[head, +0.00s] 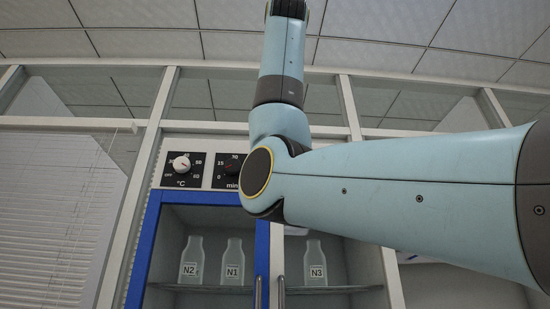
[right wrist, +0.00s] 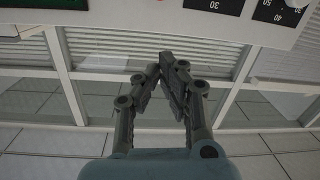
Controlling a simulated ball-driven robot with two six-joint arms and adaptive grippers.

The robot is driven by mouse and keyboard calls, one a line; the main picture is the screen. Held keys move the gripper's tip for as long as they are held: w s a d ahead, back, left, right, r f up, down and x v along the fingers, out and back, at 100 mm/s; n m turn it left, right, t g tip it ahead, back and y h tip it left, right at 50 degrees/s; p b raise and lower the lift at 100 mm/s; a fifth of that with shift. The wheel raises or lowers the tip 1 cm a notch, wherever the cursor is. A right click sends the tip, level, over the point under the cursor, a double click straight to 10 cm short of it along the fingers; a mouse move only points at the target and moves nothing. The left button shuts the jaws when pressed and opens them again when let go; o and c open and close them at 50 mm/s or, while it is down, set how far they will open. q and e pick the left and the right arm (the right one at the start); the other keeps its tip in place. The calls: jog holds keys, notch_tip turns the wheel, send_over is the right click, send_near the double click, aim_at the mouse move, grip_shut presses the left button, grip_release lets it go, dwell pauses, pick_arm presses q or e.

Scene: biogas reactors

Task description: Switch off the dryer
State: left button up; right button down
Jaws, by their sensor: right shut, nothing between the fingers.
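The dryer is a cabinet with a white top panel (head: 211,157) and a blue-framed glass door (head: 143,245). On the panel, a white temperature knob (head: 181,164) sits on a black °C dial. A black timer knob (head: 231,167) sits on a "min" dial, partly hidden by my right arm. My right gripper (right wrist: 163,62) shows in the right wrist view, shut and empty, its fingertips apart from the white panel (right wrist: 130,18). That view is upside down, with dial parts along its top edge. My right gripper is out of the head view. My left gripper is in neither view.
Bottles labelled N2 (head: 190,262), N1 (head: 232,264) and N3 (head: 315,264) stand on a shelf behind the glass. Vertical door handles (head: 281,292) show below. A window with blinds (head: 50,220) is at left. My right arm crosses the right side and covers the panel there.

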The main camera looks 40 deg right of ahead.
jog(key=shift+s+r, duration=0.2)
jog(key=shift+r, duration=0.15)
jog(key=shift+w, duration=0.1)
jog(key=p+x, duration=0.5)
jog(key=x, duration=0.5)
jog(key=shift+d+r, duration=0.15)
jog(key=shift+r, duration=0.05)
jog(key=f, duration=0.1)
jog(key=s+f+p, duration=0.1)
jog(key=f, duration=0.1)
jog(key=shift+s+f, duration=0.1)
jog(key=shift+s, duration=0.1)
jog(key=shift+s+a+f, duration=0.25)
jog(key=shift+a+f, duration=0.05)
jog(key=shift+f, duration=0.05)
jog(key=shift+d, duration=0.1)
jog(key=shift+f, duration=0.1)
